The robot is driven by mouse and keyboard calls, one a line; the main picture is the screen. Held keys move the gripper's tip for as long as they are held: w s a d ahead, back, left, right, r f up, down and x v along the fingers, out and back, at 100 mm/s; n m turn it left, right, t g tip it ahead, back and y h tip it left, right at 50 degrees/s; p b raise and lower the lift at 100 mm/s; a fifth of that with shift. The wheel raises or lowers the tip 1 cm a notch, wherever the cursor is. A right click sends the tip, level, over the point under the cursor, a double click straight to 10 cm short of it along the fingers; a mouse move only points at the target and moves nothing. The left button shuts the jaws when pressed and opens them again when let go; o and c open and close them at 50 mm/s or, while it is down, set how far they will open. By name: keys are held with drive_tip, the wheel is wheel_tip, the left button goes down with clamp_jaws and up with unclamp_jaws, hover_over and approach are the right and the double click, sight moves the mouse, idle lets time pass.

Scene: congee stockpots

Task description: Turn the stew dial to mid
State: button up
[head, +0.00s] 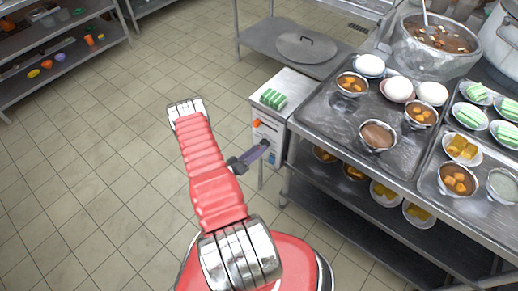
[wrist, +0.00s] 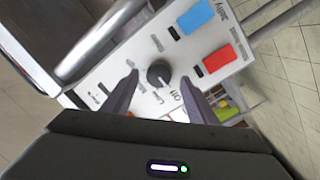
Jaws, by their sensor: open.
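The dial (wrist: 158,72) is a round dark knob on a white control panel (wrist: 115,75), with printed marks around it and what looks like "Off" beside it. Which mark it points at is hard to tell. In the wrist view my gripper (wrist: 160,79) is open, its two dark fingers on either side of the dial. I cannot tell whether they touch it. In the head view my gripper (head: 266,145) is in front of the white box (head: 270,135) bearing the panel, and the dial is not visible there.
A blue rectangle (wrist: 195,16) and a red rectangle (wrist: 223,59) sit on the panel beside the dial. Green-and-white pieces (head: 272,98) lie on top of the box. A steel counter (head: 330,120) with bowls stands to the right. Tiled floor on the left is clear.

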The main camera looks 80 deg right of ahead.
drive_tip(key=shift+x, duration=0.95)
drive_tip(key=shift+c, duration=0.5)
drive_tip(key=c, duration=1)
